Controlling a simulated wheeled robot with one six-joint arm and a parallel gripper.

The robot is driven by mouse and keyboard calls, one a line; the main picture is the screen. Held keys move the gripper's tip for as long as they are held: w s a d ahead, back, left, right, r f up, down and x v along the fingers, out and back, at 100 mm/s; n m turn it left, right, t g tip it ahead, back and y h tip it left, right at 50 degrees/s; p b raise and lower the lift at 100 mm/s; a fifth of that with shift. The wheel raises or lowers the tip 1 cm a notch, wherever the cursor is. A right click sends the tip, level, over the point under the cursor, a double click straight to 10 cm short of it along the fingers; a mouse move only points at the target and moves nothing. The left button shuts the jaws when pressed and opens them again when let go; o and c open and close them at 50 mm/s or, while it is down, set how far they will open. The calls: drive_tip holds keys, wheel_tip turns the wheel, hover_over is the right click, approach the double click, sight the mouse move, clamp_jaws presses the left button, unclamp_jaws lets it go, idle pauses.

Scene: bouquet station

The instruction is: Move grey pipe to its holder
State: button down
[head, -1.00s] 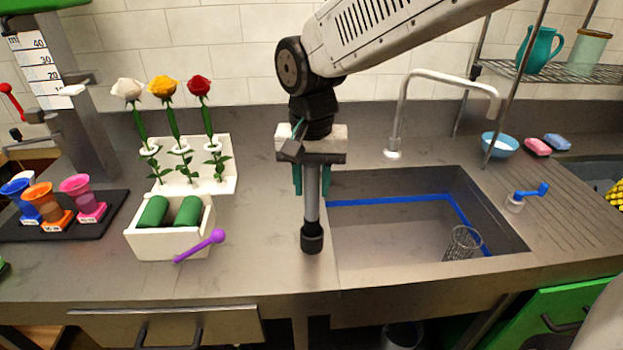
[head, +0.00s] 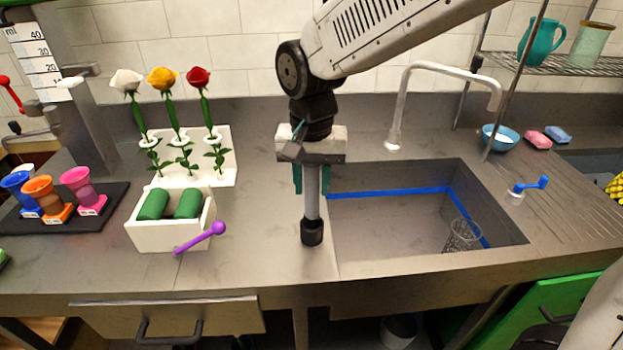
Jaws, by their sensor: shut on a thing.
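My gripper (head: 311,180) points down in the head view, near the left edge of the sink. It is shut on the grey pipe (head: 312,207). The pipe hangs upright below the fingers and has a black end piece (head: 312,233) at its bottom. Whether that end touches the counter (head: 270,215) or hovers just above it, I cannot tell. The upper part of the pipe is hidden by the gripper. I cannot make out which thing is the pipe's holder.
The sink (head: 400,225) with a wire cup (head: 462,236) is at the right, under a white faucet (head: 396,110). At the left are a rose rack (head: 222,165), a white box (head: 165,238) with green rollers and purple crank (head: 202,238), and coloured cups (head: 80,190) on a mat.

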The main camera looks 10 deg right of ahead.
drive_tip(key=shift+f, duration=0.7)
drive_tip(key=c, duration=0.9)
unclamp_jaws()
wheel_tip(320, 180, up, 8)
drive_tip(key=shift+f, duration=0.1)
